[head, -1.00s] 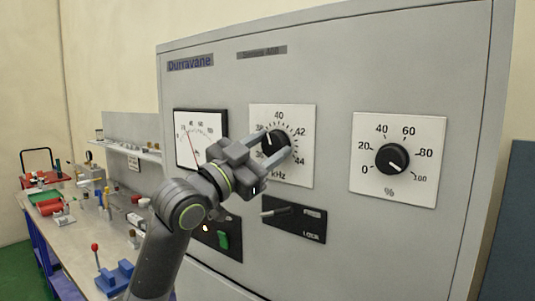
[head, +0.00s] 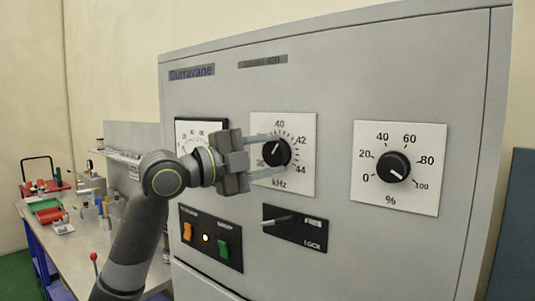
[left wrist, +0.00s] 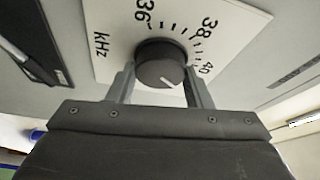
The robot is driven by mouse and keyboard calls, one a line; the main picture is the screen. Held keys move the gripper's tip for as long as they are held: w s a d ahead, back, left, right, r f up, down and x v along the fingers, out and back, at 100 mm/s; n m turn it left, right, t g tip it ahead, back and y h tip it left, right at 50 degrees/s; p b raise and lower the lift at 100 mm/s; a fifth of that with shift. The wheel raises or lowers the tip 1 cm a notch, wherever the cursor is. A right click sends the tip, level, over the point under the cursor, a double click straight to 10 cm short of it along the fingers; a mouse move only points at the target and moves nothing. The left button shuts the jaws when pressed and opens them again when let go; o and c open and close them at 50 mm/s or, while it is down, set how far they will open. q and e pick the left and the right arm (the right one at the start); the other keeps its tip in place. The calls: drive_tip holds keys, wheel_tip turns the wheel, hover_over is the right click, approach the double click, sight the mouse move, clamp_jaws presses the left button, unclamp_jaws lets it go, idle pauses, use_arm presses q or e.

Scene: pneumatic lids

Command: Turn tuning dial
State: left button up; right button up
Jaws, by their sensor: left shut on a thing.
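The tuning dial (head: 277,152) is a round black knob with a white pointer line, on a white kHz plate (head: 302,183) on the grey cabinet front. In the head view its pointer leans up and slightly right, near or a little past 40. My left gripper (head: 266,155) comes in from the left and is shut on the dial, one finger above and one below. In the left wrist view the dial (left wrist: 160,66) sits between both fingers, its pointer line towards the lower right. The fingers hide some scale numbers.
A percent dial (head: 394,167) sits to the right, pointing near 100. A needle meter (head: 184,126) is partly hidden by my gripper. A cluttered bench stands left.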

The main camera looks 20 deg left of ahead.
use_arm(q)
drive_tip(key=shift+m+g+y+p, duration=0.3)
drive_tip(key=shift+m+g, duration=0.1)
drive_tip(key=shift+m, duration=0.9)
drive_tip(key=o, duration=1)
drive_tip(key=shift+s+a+f, duration=0.1)
drive_tip(key=shift+s+a, duration=0.2)
drive_tip(key=shift+a, duration=0.05)
drive_tip(key=shift+r+b+v, duration=0.1)
drive_tip(key=shift+b+v, duration=2.05)
drive_tip(key=shift+v, duration=2)
drive_tip(key=shift+r+b+v, duration=0.15)
drive_tip(key=shift+b+v, duration=2)
drive_tip(key=shift+v, duration=1.95)
